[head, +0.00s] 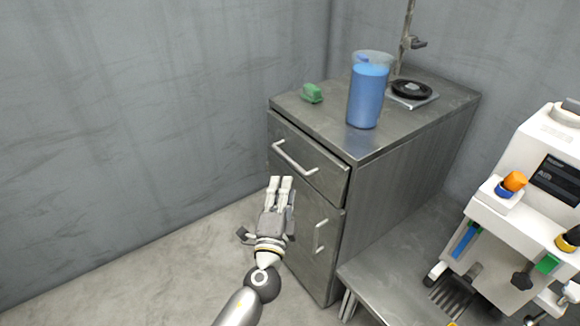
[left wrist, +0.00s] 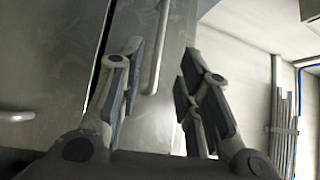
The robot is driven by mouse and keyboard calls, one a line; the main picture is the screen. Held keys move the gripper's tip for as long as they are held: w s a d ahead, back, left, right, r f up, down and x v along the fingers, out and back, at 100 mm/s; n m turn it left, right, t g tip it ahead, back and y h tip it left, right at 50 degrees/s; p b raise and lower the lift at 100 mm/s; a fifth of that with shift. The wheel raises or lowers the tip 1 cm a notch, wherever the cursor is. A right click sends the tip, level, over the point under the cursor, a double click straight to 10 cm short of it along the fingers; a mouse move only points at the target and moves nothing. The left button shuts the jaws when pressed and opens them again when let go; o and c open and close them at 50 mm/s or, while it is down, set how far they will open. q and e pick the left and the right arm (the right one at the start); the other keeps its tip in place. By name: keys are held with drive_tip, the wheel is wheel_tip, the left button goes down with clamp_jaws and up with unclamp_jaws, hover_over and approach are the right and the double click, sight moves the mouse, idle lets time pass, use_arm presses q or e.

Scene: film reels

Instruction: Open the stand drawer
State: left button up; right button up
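The grey metal stand (head: 400,190) is against the wall corner. Its upper drawer (head: 322,172) has a pale bar handle (head: 295,160) and looks shut or nearly so; I cannot tell exactly. My left gripper (head: 280,180) is in front of the stand, with its fingertips just below and near the drawer handle. In the left wrist view the fingers (left wrist: 158,65) are apart, and the drawer handle (left wrist: 158,45) shows between them, seemingly beyond the tips. Contact is not visible. My right gripper is in neither view.
Below the drawer is a door with its own handle (head: 319,238). On top stand a blue pitcher (head: 368,95), a green object (head: 312,93) and a black round item on a plate (head: 411,91). A low metal bench (head: 385,270) and white machine (head: 530,190) are at right. Floor at left is clear.

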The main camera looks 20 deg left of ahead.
use_arm(q)
drive_tip(key=w+a+r, duration=0.1)
drive_tip(key=w, duration=0.7)
drive_tip(key=shift+w, duration=0.3)
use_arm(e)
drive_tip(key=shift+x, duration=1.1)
use_arm(q)
drive_tip(key=shift+r, duration=0.1)
clamp_jaws()
